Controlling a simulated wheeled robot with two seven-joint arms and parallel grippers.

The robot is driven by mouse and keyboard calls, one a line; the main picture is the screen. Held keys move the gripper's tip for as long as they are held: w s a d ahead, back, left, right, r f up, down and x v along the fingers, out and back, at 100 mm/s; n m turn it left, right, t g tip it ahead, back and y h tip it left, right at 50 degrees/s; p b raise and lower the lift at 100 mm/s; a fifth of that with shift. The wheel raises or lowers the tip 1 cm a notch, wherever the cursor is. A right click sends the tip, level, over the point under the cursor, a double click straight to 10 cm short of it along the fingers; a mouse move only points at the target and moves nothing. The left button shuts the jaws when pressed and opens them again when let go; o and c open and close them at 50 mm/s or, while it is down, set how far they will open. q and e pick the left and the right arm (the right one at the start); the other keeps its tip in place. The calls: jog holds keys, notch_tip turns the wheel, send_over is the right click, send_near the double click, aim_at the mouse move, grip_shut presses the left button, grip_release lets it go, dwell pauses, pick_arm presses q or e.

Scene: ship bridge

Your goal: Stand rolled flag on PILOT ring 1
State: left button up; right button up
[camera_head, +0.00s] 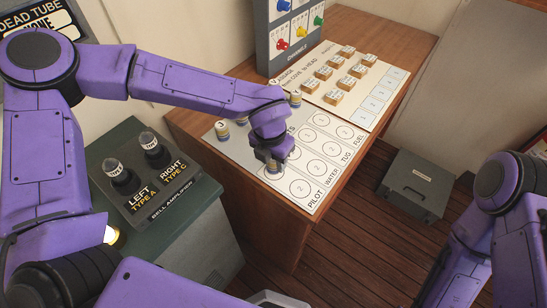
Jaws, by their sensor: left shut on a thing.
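My left gripper (271,158) reaches over the pale board (240,152) on the wooden desk, pointing down. It is shut on a rolled flag (273,168), of which only a small lower part shows below the fingers. The flag's lower end is at the ring just above PILOT ring 2 (299,188), in the PILOT row. The gripper hides most of that ring, and I cannot tell whether the flag touches the board. My right arm (490,215) is at the right edge; its gripper is out of view.
A card with several wooden blocks (333,96) lies behind. A bell amplifier box (150,190) stands left. A grey case (415,185) is on the floor.

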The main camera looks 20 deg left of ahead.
pick_arm(q)
jog(key=shift+f, duration=0.7)
jog(key=o, duration=1)
jog(key=shift+o, duration=0.2)
jog(key=r, duration=0.4)
jog(key=s+r, duration=0.1)
jog(key=r, duration=0.3)
jog(key=r+b, duration=0.1)
jog(key=r, duration=0.3)
jog(key=shift+s+a+r, duration=0.15)
jog(key=shift+s+a, duration=0.05)
